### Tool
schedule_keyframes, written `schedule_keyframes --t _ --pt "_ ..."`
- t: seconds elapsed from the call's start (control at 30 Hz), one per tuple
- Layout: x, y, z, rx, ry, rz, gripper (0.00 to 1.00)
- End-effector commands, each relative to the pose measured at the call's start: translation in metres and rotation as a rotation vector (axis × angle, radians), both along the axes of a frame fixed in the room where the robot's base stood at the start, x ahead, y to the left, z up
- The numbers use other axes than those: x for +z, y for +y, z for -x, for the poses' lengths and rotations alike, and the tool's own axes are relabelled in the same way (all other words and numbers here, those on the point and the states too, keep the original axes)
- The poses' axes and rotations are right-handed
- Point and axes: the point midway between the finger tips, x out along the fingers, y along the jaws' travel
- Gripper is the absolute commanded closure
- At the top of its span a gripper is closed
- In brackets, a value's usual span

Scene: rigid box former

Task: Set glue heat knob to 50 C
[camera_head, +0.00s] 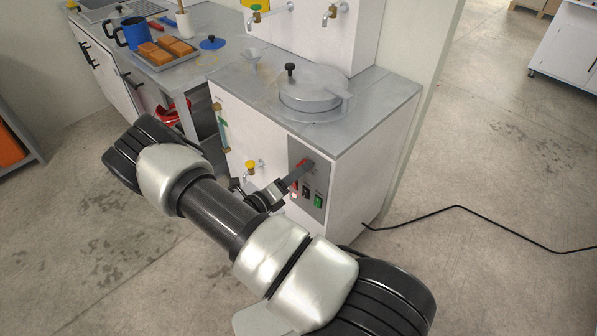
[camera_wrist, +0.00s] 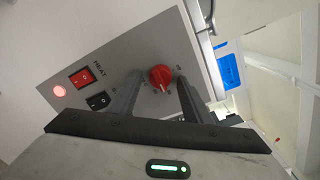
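The red heat knob (camera_wrist: 160,77) sits on the grey control panel (camera_wrist: 135,45) and is near the middle of the wrist view. My gripper (camera_wrist: 159,88) is open, with one dark finger on each side of the knob. Gaps show between the fingers and the knob in the wrist view; I see no clear contact. In the head view the panel (camera_head: 297,151) is on the front of the white cabinet, and my gripper (camera_head: 299,173) reaches its upper part. The knob shows there as a small red patch (camera_head: 303,162), partly hidden. The scale marks are too small to read.
The panel also has a lit red lamp (camera_wrist: 59,91), a red rocker switch (camera_wrist: 84,77) and a black socket or switch (camera_wrist: 98,101). A yellow-handled tap (camera_head: 251,165) sticks out left of the panel. A lidded pot (camera_head: 310,97) stands on the cabinet top.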

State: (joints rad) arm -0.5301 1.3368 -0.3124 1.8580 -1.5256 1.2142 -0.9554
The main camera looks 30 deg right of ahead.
Motion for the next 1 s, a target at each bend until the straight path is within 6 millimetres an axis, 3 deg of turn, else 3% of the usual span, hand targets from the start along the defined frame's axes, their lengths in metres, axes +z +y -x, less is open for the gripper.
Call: schedule_keyframes --t 0.3,0.47,1.0 --pt "0.0 0.001 0.0 0.001 0.0 0.0 0.53" --pt "0.001 0.015 0.005 0.004 0.0 0.0 0.53" --pt "0.007 0.129 0.053 0.004 -0.001 -0.001 0.53"
